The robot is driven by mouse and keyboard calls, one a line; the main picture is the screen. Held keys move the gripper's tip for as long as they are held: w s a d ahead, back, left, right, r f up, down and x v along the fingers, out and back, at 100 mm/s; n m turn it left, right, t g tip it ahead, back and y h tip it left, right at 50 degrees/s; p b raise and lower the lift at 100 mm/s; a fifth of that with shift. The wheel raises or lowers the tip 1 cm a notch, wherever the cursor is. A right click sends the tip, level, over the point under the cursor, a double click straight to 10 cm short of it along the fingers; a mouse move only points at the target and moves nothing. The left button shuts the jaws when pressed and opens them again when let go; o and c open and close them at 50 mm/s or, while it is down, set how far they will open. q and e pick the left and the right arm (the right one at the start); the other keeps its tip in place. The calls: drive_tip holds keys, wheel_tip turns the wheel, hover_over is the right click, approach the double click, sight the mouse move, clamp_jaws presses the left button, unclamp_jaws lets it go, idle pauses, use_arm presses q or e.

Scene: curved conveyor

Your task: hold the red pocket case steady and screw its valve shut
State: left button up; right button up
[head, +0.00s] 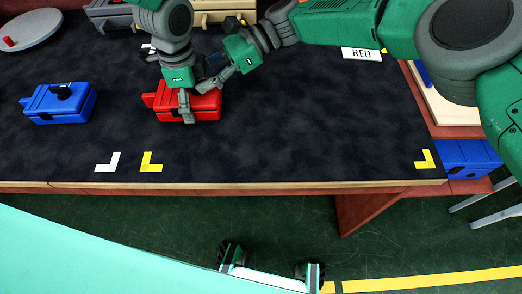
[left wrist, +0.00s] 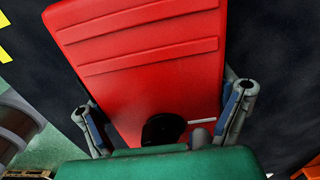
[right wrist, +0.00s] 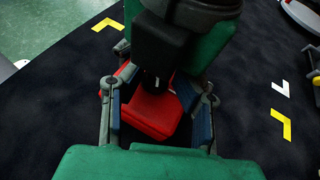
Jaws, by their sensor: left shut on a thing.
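The red pocket case (head: 204,108) lies on the dark mat. My left gripper (head: 185,106) is over it from above, and in the left wrist view its fingers are shut on the two sides of the red case (left wrist: 150,70). The black valve (left wrist: 163,128) shows between those fingers, partly hidden by the gripper's body. My right gripper (head: 212,88) comes in from the right, close to the case and the left gripper. In the right wrist view its fingers (right wrist: 156,115) are spread, with the red case (right wrist: 150,112) beyond them. I cannot tell whether they touch anything.
A blue case (head: 60,103) with a black valve lies at left. A grey disc (head: 28,28) with a red piece is at the back left. A sign reading RED (head: 361,54) lies at the back right. The mat's front right is clear, with yellow corner marks (head: 426,159).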

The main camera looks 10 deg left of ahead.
drive_tip(key=shift+m, duration=0.3)
